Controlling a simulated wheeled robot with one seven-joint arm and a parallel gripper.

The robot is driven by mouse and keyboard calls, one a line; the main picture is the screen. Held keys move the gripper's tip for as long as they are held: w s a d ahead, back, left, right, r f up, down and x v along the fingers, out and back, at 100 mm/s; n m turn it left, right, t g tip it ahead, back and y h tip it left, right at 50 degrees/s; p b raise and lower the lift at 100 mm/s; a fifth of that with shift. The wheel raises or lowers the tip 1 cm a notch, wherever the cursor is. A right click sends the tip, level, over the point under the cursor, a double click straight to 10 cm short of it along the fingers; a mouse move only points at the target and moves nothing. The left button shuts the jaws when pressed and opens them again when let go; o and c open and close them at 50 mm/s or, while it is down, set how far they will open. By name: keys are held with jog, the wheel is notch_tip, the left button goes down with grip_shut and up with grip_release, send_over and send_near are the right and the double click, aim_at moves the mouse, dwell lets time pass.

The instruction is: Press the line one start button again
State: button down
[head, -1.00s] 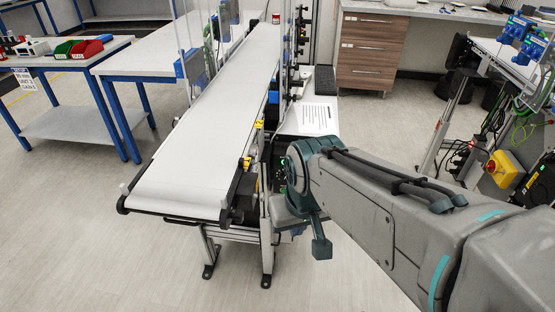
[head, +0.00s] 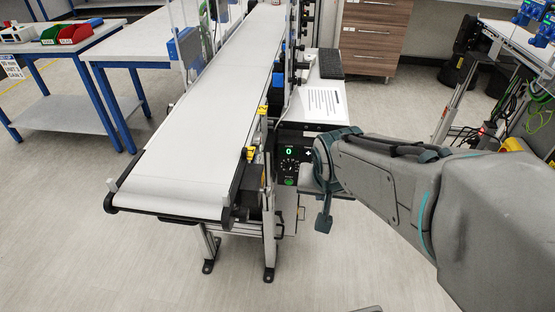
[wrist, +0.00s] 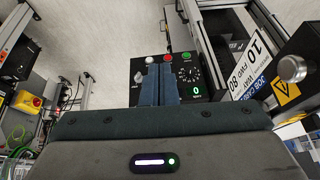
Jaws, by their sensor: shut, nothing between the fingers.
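The black control panel (head: 291,157) is on the right side of the white belt conveyor (head: 190,150), near its front end. It shows a lit green "0", a dial and a green button (head: 289,181). In the wrist view the panel (wrist: 140,72) carries a white, a red and a green button (wrist: 186,56) in a row, with the dial and the "0" display on the right. My gripper (wrist: 158,68) is shut and empty, its fingers pointing at the panel and covering part of it. I cannot tell whether the fingertips touch it. In the head view my arm is right of the panel.
A white ledge with a printed sheet (head: 323,102) and a dark keyboard-like pad lie behind the panel. Blue-legged tables (head: 110,60) stand at the left. A yellow box with a red button (wrist: 33,102) shows in the wrist view. Floor in front is clear.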

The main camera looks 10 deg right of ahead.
aim_at(289, 183)
jog(key=w+d+f+m+t+b, duration=0.2)
jog(key=w+f+m+t+b, duration=0.3)
jog(key=w+f+b, duration=0.7)
jog(key=w+a+f+m+t+y+b, duration=0.1)
jog(key=a+f+m+y+b, duration=0.1)
jog(key=f, duration=0.5)
jog(key=w+a+f+m+t+y+b, duration=0.1)
jog(key=w+a+f+m+y+b, duration=0.1)
jog(key=a+f+m+y+b, duration=0.1)
notch_tip(289, 183, down, 4)
jog(key=m+y+b, duration=0.1)
jog(key=m+b, duration=0.1)
jog(key=m, duration=0.1)
jog(key=shift+w+a+f+m, duration=0.2)
jog(key=shift+w+f+m, duration=0.05)
jog(key=shift+m, duration=0.05)
jog(key=w+d+p, duration=0.1)
jog(key=w+d, duration=0.1)
jog(key=w, duration=0.6)
jog(key=shift+w+d, duration=0.2)
jog(key=shift+d, duration=0.15)
jog(key=shift+w+d+r+p, duration=0.1)
jog(key=shift+w+p, duration=0.1)
jog(key=shift+p, duration=0.25)
